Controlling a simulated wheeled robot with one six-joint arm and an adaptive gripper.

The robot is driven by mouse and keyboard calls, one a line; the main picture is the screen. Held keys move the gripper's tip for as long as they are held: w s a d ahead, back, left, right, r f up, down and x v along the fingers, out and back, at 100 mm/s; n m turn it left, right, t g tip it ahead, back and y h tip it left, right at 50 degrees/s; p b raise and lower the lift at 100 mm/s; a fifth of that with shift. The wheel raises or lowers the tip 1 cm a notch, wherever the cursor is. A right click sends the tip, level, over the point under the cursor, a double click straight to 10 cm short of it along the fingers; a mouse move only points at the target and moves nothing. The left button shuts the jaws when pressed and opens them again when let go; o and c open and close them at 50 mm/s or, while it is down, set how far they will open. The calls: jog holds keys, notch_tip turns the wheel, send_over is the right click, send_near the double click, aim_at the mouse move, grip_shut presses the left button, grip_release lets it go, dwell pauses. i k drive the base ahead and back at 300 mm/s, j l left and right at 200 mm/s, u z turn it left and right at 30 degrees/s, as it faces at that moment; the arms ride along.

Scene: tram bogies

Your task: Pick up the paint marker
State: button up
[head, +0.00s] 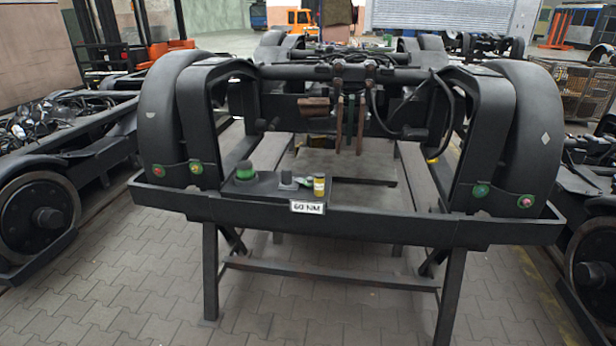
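A small upright yellow cylinder with a pale band (319,185) stands at the right end of a dark tray (262,187) on the front beam of the bogie frame. It may be the paint marker, but it is too small to be sure. Beside it to the left lies a small pale and green item (303,182), whose kind I cannot make out. My gripper is not in view.
The tray also holds a green-topped round item (245,171) and a dark grey block-like piece (286,179). A "60 NM" label (307,207) sits in front. The bogie's curved guards (165,125) rise at both sides. Paved floor (130,290) is clear at front left.

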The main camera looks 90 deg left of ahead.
aim_at(318, 177)
jog(key=u, duration=2.55)
jog(key=i+j+u, duration=0.2)
jog(key=u, duration=0.15)
jog(key=i+j+u, duration=0.15)
jog(key=u, duration=0.15)
jog(key=i, duration=0.05)
